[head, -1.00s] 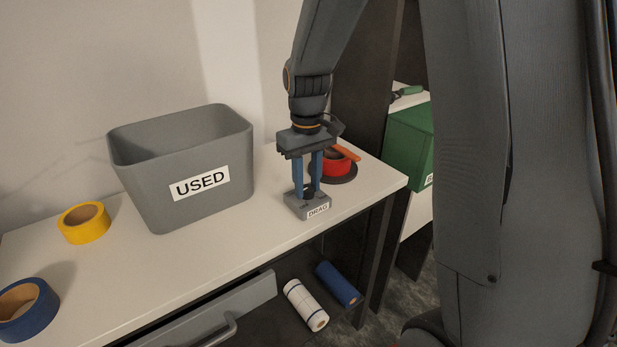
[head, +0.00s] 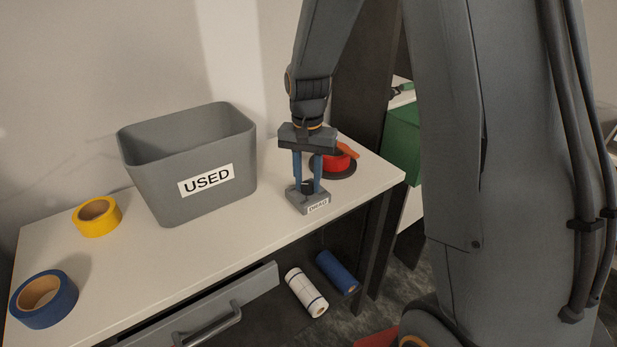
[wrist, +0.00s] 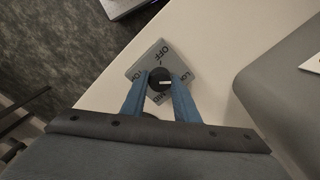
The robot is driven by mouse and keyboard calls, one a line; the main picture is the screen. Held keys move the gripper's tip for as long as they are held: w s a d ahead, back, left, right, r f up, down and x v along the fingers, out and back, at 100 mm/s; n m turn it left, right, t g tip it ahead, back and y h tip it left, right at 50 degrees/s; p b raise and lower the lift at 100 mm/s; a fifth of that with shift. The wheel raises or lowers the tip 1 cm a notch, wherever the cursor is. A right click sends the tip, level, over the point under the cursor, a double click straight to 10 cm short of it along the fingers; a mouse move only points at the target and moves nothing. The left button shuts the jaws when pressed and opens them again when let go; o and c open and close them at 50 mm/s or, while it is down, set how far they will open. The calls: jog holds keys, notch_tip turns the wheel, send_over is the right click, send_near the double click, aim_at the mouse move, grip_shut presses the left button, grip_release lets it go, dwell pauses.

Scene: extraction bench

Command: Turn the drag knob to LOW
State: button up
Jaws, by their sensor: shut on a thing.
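The drag knob is a dark round knob (wrist: 159,84) on a grey box (head: 296,201) labelled DRAG, near the front right of the bench top. My gripper (head: 307,187) points down over the box, and its blue fingers are shut on the knob's sides. In the wrist view my gripper (wrist: 160,88) has one finger on each side of the knob. A white mark shows on the knob's top. OFF is readable on the far side of the dial in that view; the other markings are partly hidden by the fingers.
A grey bin (head: 165,200) labelled USED stands left of the box. Yellow tape (head: 96,217) and blue tape (head: 44,300) lie at left. An open drawer (head: 215,310) juts out below.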

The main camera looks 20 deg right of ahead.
aim_at(308, 184)
jog(key=shift+w+m, duration=0.1)
jog(key=shift+m, duration=0.4)
jog(key=o, duration=1.1)
jog(key=shift+c, duration=0.2)
jog(key=shift+r+b, duration=0.8)
jog(key=shift+r, duration=3.15)
jog(key=s+f+n, duration=0.3)
jog(key=s, duration=0.5)
jog(key=s+f+n+t, duration=0.1)
jog(key=s+f+n, duration=0.2)
jog(key=s, duration=0.5)
jog(key=shift+s+f+n, duration=0.15)
jog(key=shift+s+n, duration=0.05)
jog(key=shift+n, duration=0.6)
